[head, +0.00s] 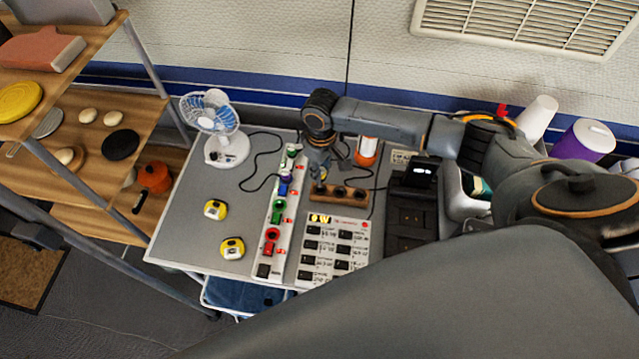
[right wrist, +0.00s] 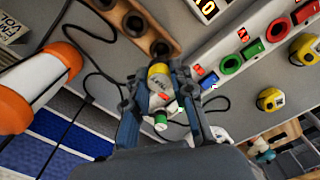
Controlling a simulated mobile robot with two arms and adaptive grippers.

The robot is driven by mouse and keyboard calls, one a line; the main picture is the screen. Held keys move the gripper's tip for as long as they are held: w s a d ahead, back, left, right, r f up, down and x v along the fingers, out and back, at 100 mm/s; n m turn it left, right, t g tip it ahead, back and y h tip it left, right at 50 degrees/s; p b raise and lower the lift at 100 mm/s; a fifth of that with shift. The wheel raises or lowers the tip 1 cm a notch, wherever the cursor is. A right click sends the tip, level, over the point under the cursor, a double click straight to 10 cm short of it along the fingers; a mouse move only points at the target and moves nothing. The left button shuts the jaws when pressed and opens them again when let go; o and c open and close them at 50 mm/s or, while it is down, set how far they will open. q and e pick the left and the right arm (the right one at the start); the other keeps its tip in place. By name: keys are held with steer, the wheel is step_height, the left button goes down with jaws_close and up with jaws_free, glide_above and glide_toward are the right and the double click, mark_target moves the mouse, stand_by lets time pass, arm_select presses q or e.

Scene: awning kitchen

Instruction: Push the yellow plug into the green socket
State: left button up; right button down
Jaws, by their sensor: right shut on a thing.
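My right gripper (head: 320,172) is over the back of the grey table, near the wooden block. In the right wrist view my right gripper (right wrist: 160,85) is shut on the yellow plug (right wrist: 158,70), which has a pale body below its yellow end. This end lies close to the block's end hole in the picture; I cannot tell whether they touch. The green socket (head: 277,212) is in the white strip, between the red and blue ones. It also shows in the right wrist view (right wrist: 231,63), apart from the plug. My left gripper is not in view.
The wooden block (head: 338,193) has several dark holes. A white switch panel (head: 335,250), a fan (head: 222,130), two yellow tape measures (head: 215,209) and an orange-white cylinder (head: 367,150) stand around. Black cords cross the back.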

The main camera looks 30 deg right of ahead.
steer(key=shift+r+p, duration=0.5)
steer(key=shift+p, duration=0.15)
steer(key=shift+r+p, duration=0.45)
steer(key=shift+p, duration=0.2)
steer(key=a+f, duration=0.1)
steer(key=a, duration=0.3)
steer(key=a+f, duration=0.1)
steer(key=a, duration=0.3)
steer(key=a+f, duration=0.2)
steer(key=a, duration=0.2)
steer(key=shift+w+a, duration=0.15)
steer(key=shift+w, duration=0.1)
steer(key=shift+p, duration=0.75)
